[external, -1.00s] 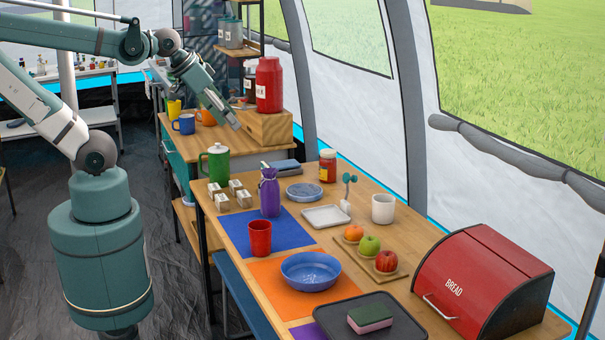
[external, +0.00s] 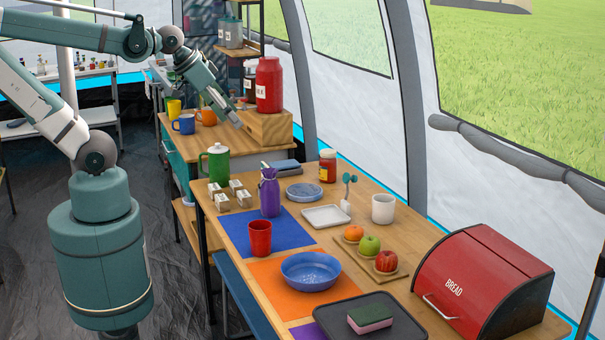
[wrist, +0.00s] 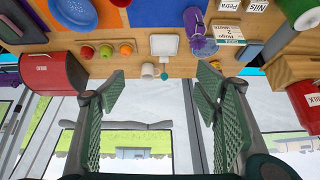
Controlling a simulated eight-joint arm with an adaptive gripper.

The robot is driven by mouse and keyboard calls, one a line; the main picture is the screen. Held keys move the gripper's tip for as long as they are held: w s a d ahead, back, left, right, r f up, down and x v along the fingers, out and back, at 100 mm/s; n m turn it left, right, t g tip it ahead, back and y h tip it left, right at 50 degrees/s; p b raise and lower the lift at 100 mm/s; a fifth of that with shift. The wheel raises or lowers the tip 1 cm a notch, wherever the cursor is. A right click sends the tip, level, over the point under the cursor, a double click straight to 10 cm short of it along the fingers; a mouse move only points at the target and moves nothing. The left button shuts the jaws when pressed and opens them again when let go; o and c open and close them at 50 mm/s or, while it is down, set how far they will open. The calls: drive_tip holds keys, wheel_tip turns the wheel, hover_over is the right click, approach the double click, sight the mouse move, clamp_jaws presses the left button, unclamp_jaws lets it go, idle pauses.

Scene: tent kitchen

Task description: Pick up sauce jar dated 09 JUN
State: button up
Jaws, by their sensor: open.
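A red jar with a yellow label and pale lid (external: 327,168) stands upright at the back edge of the table in the external view; no date is legible. A dark jar with a white label (external: 250,85) stands behind the red canister, partly hidden, its writing unreadable. My gripper (wrist: 160,105) is open and empty in the wrist view, its two green fingers wide apart. In the external view my gripper (external: 238,121) is in front of the wooden crate, above and left of the red jar. A small yellowish item (wrist: 214,65) shows beside the right finger, partly hidden.
The red milk canister (external: 269,85) stands on the wooden crate (external: 268,128). A purple bottle (external: 270,192), stacked blue plates (external: 304,192), a white tray (external: 326,216) and a white mug (external: 383,208) are near the red jar. The bread box (external: 482,283) is at the right.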

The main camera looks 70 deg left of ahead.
drive_tip(key=w+a+r+m+g, duration=0.1)
drive_tip(key=w+a+r+m, duration=0.15)
drive_tip(key=w, duration=0.55)
drive_tip(key=m+g, duration=0.4)
drive_tip(key=m, duration=0.8)
hover_over(329, 151)
drive_tip(key=s+d, duration=0.8)
drive_tip(key=d, duration=0.3)
wheel_tip(329, 151, down, 13)
drive_tip(key=w+a+f+m, duration=0.1)
drive_tip(key=w+a+f, duration=0.1)
drive_tip(key=f, duration=0.3)
drive_tip(key=w+a+f+m+g, duration=0.1)
drive_tip(key=w+a+f, duration=0.2)
drive_tip(key=a+f, duration=0.2)
drive_tip(key=w+a+f+m+g, duration=0.1)
drive_tip(key=w+a+f+m, duration=0.1)
drive_tip(key=f, duration=0.4)
drive_tip(key=shift+w+a+f+p, duration=0.2)
drive_tip(key=shift+w+a+p, duration=0.2)
drive_tip(key=shift+a, duration=0.3)
drive_tip(key=shift+a+f, duration=0.25)
drive_tip(key=shift+f, duration=0.2)
drive_tip(key=shift+f, duration=1.25)
